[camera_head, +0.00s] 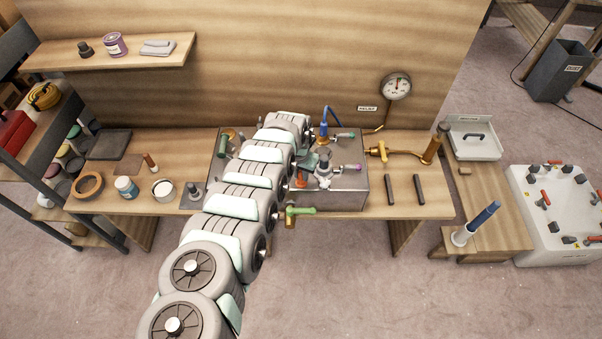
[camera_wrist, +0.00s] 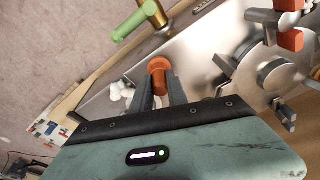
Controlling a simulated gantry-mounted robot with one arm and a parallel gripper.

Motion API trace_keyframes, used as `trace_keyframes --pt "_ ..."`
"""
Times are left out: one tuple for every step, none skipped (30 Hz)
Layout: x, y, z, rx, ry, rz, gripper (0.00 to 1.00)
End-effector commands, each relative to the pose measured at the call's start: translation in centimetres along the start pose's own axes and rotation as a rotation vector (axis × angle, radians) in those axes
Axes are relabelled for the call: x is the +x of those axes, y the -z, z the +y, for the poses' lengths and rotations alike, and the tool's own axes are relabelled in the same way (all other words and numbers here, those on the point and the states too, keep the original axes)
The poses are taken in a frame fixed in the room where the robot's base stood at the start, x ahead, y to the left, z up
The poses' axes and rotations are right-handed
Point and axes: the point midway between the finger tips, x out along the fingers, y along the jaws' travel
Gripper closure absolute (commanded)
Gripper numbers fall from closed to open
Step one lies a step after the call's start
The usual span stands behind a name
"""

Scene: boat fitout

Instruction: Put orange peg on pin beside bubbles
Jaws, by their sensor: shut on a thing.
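My gripper (camera_wrist: 160,88) is shut on the orange peg (camera_wrist: 159,68), whose round end shows between the two grey fingertips. In the head view the orange peg (camera_head: 301,181) is a small orange spot over the metal box's top, below the end of my arm. The white bubbles (camera_wrist: 120,91) form a small clump on the metal surface, just left of the fingers in the wrist view. I cannot make out the pin beside them; the fingers and peg may hide it.
Another orange part (camera_wrist: 288,38) stands right in the wrist view.

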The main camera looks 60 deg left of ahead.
Motion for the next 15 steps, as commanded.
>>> trace_keyframes --pt "-0.01 0.01 -0.01 0.0 0.0 0.0 0.8" --pt "-0.01 0.01 -0.01 0.0 0.0 0.0 0.78" --pt "-0.01 0.01 -0.01 0.0 0.0 0.0 0.74" --pt "-0.01 0.01 -0.01 0.0 0.0 0.0 0.72" --pt "-0.01 0.01 -0.02 0.0 0.0 0.0 0.69" --pt "-0.01 0.01 -0.02 0.0 0.0 0.0 0.66" --pt "-0.02 0.02 -0.02 0.0 0.0 0.0 0.64" --pt "-0.01 0.01 -0.01 0.0 0.0 0.0 0.61" --pt "-0.01 0.01 -0.01 0.0 0.0 0.0 0.58" --pt "-0.01 0.01 -0.01 0.0 0.0 0.0 0.55" --pt "-0.02 0.02 -0.01 0.0 0.0 0.0 0.55" --pt "-0.02 0.02 -0.01 0.0 0.0 0.0 0.55" --pt "-0.01 0.01 -0.01 0.0 0.0 0.0 0.55" --pt "-0.02 0.02 -0.02 0.0 0.0 0.0 0.55" --pt "-0.01 0.01 -0.01 0.0 0.0 0.0 0.55"
